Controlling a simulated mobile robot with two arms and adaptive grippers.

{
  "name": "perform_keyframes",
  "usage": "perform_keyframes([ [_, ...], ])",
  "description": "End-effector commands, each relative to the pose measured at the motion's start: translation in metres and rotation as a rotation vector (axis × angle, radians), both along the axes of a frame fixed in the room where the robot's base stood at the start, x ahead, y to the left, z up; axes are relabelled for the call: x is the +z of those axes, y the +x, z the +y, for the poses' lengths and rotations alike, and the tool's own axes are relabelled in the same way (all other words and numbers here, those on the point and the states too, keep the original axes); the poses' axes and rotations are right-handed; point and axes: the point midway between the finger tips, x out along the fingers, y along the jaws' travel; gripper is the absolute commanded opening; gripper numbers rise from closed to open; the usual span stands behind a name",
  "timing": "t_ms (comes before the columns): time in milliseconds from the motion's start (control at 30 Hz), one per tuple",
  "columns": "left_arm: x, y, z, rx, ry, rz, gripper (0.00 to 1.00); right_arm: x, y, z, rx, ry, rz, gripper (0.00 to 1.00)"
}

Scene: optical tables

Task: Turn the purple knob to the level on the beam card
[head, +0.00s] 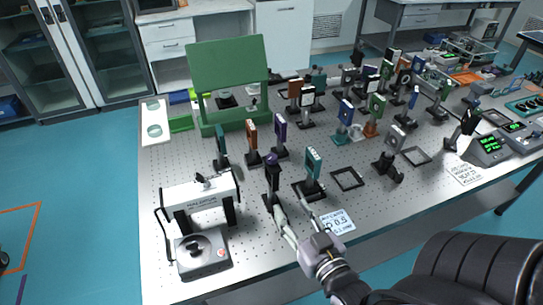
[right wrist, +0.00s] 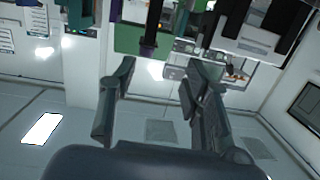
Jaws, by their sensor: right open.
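The purple knob (head: 271,159) sits on top of a dark upright mount (head: 273,185) near the front of the optical table. A white card (head: 338,222) with "0.5" in large print lies flat at the table's front edge, right of that mount; its smaller print is hard to read. My right gripper (head: 291,211) is open and empty, low in front of the mount and below the knob, apart from it. In the right wrist view its two fingers (right wrist: 155,80) are spread. A purple strip shows beyond them; I cannot tell which part it is. My left gripper is out of view.
A teal plate on a mount (head: 313,162) stands close right of the knob. A white bridge-shaped device (head: 200,196) and a grey box (head: 202,252) stand to the left. Several mounted optics crowd the table behind. A black chair (head: 470,265) is at front right.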

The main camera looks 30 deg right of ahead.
Motion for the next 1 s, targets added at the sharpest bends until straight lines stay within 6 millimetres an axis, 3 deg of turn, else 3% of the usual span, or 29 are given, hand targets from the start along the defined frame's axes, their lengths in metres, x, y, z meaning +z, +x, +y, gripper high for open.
perform_keyframes([
  [167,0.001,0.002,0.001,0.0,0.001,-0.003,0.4,0.021,-0.007,-0.011,-0.035,-0.025,-0.1,0.44],
  [367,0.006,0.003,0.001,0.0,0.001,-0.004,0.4,0.026,0.007,-0.014,-0.038,-0.029,-0.115,0.44],
  [1000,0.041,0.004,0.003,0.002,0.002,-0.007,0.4,0.027,0.123,-0.039,-0.037,-0.027,-0.112,0.44],
])
